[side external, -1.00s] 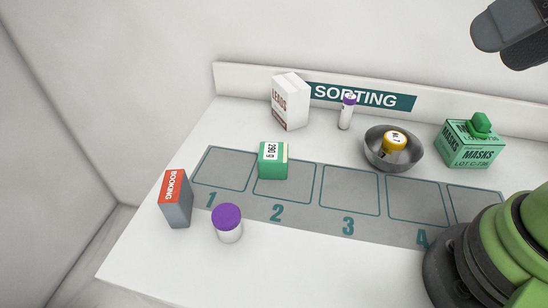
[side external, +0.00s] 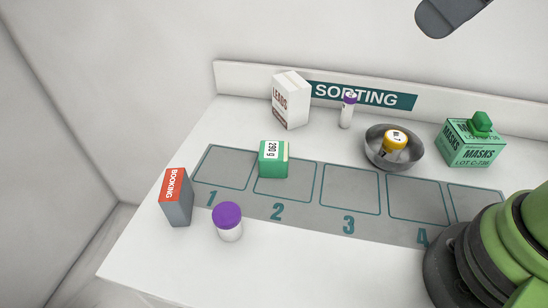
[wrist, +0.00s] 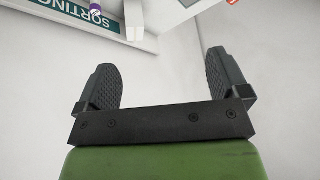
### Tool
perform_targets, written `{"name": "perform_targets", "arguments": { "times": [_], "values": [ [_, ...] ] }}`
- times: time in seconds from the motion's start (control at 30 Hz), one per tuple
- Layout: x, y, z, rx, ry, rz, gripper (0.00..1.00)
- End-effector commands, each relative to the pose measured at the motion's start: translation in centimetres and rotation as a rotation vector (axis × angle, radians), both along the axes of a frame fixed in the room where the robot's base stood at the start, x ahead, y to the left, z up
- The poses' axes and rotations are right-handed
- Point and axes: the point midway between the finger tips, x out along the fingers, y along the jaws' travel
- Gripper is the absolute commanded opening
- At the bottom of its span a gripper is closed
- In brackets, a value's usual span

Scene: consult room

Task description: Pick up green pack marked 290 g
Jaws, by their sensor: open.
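The green pack marked 290 g (side external: 273,165) has a white label band and sits on the outlined space marked 2, near its back edge. In the wrist view, my gripper (wrist: 164,78) has its two dark ribbed fingers spread wide, with nothing between them but a pale wall. I cannot make out the green pack in the wrist view.
Left of the pack stand a BOOKING box (side external: 175,198) and a purple-capped jar (side external: 228,222). Behind are a LEADS box (side external: 291,100), a purple-capped tube (side external: 347,110), a metal bowl (side external: 378,153) holding a yellow-capped item (side external: 395,141), and a MASKS box (side external: 470,146). Spaces 1 and 3 are clear.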

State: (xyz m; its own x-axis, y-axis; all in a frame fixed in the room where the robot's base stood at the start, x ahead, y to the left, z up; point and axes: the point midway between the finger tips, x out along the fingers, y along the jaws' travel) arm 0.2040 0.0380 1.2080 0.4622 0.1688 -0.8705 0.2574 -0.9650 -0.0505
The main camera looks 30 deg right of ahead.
Motion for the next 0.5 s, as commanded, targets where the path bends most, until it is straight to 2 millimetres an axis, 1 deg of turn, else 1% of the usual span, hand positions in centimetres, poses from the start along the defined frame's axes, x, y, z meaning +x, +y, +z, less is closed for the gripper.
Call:
{"name": "perform_targets", "arguments": {
  "times": [0.03, 0.1, 0.17, 0.2, 0.27, 0.3, 0.37, 0.4, 0.47, 0.5],
  "values": [
    [1.8, 0.5, -0.3, -0.065, 0.021, 0.128, 0.94],
    [4.1, 1.2, -0.9, -0.157, 0.033, 0.317, 0.94],
    [6.0, 1.8, -1.7, -0.229, 0.043, 0.481, 0.94],
    [7.2, 2.3, -2.4, -0.274, 0.051, 0.591, 0.94],
    [9.1, 3.1, -3.6, -0.338, 0.059, 0.761, 0.94],
    [10.2, 3.6, -4.6, -0.378, 0.065, 0.873, 0.94],
    [11.8, 4.5, -6.2, -0.432, 0.073, 1.046, 0.94],
    [12.8, 5.1, -7.4, -0.467, 0.076, 1.162, 0.94],
    [14.2, 6.0, -9.5, -0.510, 0.081, 1.338, 0.94],
    [14.9, 6.6, -11.0, -0.538, 0.082, 1.455, 0.94]
  ]
}}
